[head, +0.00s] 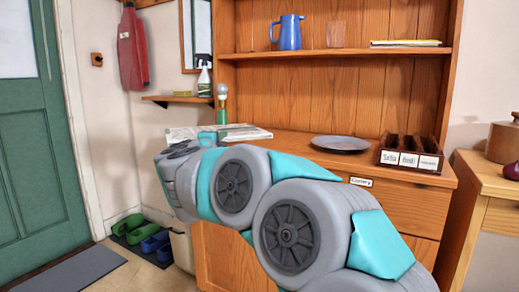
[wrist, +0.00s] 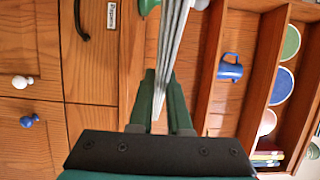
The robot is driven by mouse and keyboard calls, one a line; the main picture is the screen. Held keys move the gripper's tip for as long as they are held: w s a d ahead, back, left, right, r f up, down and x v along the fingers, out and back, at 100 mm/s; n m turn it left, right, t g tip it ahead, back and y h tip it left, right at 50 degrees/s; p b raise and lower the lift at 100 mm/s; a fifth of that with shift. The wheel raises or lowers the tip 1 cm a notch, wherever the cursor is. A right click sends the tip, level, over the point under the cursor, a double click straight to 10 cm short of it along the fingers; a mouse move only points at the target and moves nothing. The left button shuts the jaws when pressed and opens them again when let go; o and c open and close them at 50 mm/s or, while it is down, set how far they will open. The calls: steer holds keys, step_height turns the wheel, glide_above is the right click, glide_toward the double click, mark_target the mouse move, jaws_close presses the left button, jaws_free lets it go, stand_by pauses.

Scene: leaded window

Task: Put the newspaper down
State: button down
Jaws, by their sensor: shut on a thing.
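The newspaper (wrist: 172,55) shows in the wrist view as a thin grey-white stack seen edge-on, running up from between my gripper's green fingers. My gripper (wrist: 163,88) is shut on it. In the head view, the newspaper (head: 184,131) shows as pale printed paper around the end of my arm, at the left end of the dresser's wooden counter (head: 290,141). My arm hides part of it and the fingers. I cannot tell whether the paper touches the counter.
A grey plate (head: 340,143) and a labelled wooden box (head: 410,154) stand on the counter's right half. A slim object with a pale round top (head: 222,92) stands behind the newspaper. A blue jug (head: 288,32) is on the shelf above. Bare counter lies left of the plate.

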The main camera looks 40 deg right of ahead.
steer(key=s+d+f+m+g+h, duration=0.25)
steer(key=s+d+m+g, duration=0.2)
steer(key=s+d, duration=0.65)
steer(key=w+d+f, duration=0.1)
steer(key=w+f, duration=0.1)
steer(key=w, duration=0.4)
steer(key=w+d+f, duration=0.2)
steer(key=w, duration=0.4)
steer(key=shift+w+d+g+h+p, duration=0.3)
steer(key=shift+w+g+h+p, duration=0.05)
steer(key=shift+w+p, duration=0.1)
steer(key=shift+n, duration=0.25)
steer(key=shift+f, duration=0.15)
steer(key=c, duration=0.9)
jaws_free()
steer(key=shift+o, duration=0.2)
